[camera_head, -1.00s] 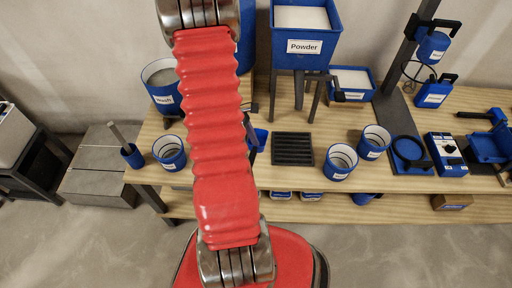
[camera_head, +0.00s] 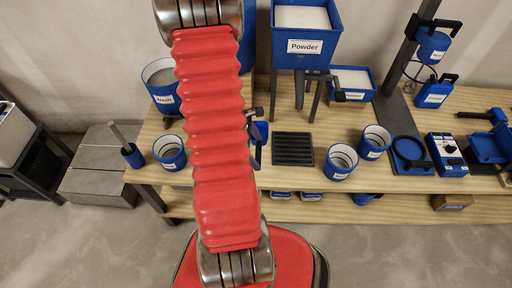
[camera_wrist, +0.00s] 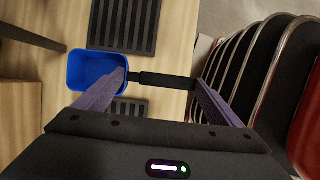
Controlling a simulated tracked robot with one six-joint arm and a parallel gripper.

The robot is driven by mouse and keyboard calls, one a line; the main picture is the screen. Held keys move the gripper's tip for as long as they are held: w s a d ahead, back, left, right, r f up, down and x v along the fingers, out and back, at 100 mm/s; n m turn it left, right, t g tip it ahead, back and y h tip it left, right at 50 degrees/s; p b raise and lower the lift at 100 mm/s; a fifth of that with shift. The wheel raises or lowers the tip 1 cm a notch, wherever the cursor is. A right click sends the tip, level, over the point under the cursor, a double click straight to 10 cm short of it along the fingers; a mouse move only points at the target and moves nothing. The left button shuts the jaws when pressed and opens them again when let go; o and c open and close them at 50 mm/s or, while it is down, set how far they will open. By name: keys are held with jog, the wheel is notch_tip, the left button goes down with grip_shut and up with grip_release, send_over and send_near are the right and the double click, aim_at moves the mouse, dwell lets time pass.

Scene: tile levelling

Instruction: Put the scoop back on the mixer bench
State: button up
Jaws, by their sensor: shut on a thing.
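The scoop has a blue cup (camera_wrist: 82,70) and a black handle (camera_wrist: 165,80), seen in the wrist view. My gripper (camera_wrist: 160,81) has its purple fingers shut on the scoop, with the handle running across between them. In the head view a blue part of the scoop (camera_head: 260,133) shows just right of my red arm, and the rest is hidden behind it. The mixer bench (camera_head: 222,182) is the wooden bench; in the wrist view its top (camera_wrist: 50,108) lies below the scoop. I cannot tell whether the scoop touches it.
A black slatted mat (camera_head: 293,149) lies right of the scoop. Two blue cups (camera_head: 340,162) (camera_head: 374,142) stand further right. Another cup (camera_head: 170,153) and a wash bucket (camera_head: 162,84) are left of my arm. The powder hopper (camera_head: 305,50) stands behind on legs.

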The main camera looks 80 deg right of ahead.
jog(key=shift+f, duration=3.1)
jog(key=shift+f, duration=0.35)
jog(key=o, duration=0.9)
jog(key=shift+v, duration=6.85)
jog(key=shift+m, duration=0.3)
